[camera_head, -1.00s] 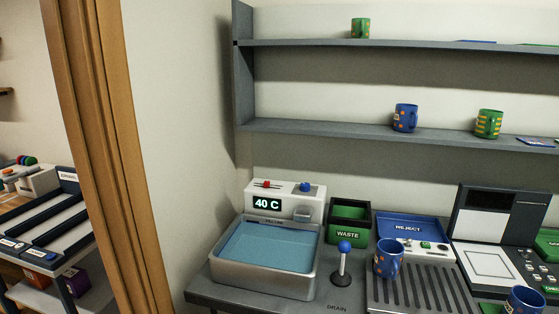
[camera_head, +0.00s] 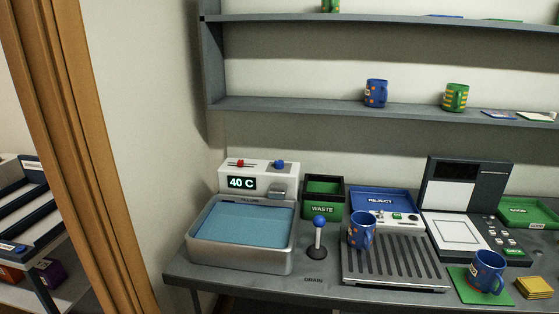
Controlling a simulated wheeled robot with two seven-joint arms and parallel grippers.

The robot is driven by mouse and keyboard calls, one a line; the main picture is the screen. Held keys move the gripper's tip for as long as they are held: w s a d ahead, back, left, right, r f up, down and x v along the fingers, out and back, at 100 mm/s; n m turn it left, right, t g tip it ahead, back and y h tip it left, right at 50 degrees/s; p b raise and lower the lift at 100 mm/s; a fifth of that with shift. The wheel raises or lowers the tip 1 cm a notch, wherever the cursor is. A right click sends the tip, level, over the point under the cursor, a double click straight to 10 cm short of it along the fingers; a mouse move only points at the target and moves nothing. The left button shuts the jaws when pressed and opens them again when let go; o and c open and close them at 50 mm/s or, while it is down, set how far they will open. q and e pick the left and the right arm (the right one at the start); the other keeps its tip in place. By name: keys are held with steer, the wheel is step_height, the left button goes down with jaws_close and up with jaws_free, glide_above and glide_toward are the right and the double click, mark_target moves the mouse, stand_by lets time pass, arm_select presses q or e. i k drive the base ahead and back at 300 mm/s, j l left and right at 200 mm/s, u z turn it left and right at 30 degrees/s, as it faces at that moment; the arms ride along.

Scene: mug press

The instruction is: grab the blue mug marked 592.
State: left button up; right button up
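Three blue mugs with orange marks show in the head view. One blue mug (camera_head: 361,231) stands on the slatted drain rack. Another blue mug (camera_head: 488,271) stands on a green mat (camera_head: 464,292) at the front right of the counter. A third blue mug (camera_head: 376,93) stands on the lower shelf. No number 592 can be read on any of them from here. Neither of my grippers is in view.
A water basin (camera_head: 240,262) is at the counter's left, beside a blue-knobbed lever (camera_head: 318,238). A green waste bin (camera_head: 323,197), blue reject tray (camera_head: 384,203), press machine (camera_head: 455,232) and green tray (camera_head: 528,214) line the back. A wooden door frame (camera_head: 78,150) stands left.

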mark_target(487, 268)
steer(key=z, duration=1.55)
steer(key=i+l, duration=0.15)
steer(key=i+l+u, duration=0.15)
steer(key=l, duration=0.25)
steer(key=i+l, duration=0.1)
steer(key=l, duration=0.15)
steer(key=u, duration=0.05)
